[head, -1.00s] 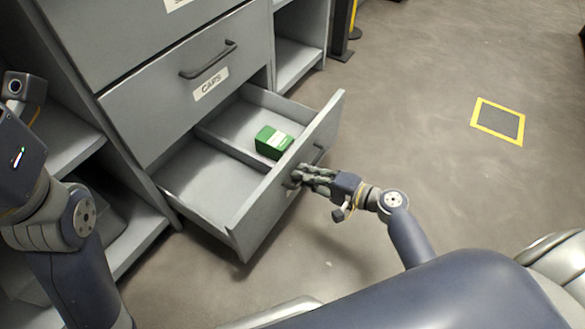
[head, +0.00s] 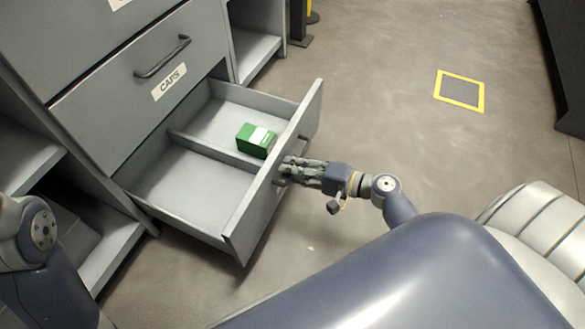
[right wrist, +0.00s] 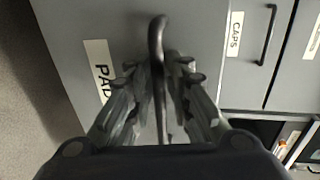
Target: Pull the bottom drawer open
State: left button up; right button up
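The bottom drawer (head: 262,205) is a grey drawer standing well out from the cabinet in the head view. Its inside is split by a divider, with a green box (head: 256,140) in the far compartment. My right gripper (head: 284,171) is at the dark handle on the drawer's front. In the right wrist view, the drawer handle (right wrist: 157,35) runs between the two fingers, which are drawn in around it. The exact finger contact is hard to see. A label starting "PAD" (right wrist: 100,68) is on the drawer front, partly hidden by a finger. My left gripper is out of view.
Above is a closed drawer labelled CAPS (head: 170,82) with its own handle (head: 163,57). Open shelves (head: 110,250) flank the drawers. The floor to the right is clear, with a yellow-bordered square (head: 460,90) on it. A dark cabinet (head: 565,60) stands at the far right.

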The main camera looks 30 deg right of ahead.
jog(key=shift+s, duration=0.1)
jog(key=v, duration=1.1)
jog(key=shift+s+d, duration=0.3)
jog(key=shift+s, duration=0.05)
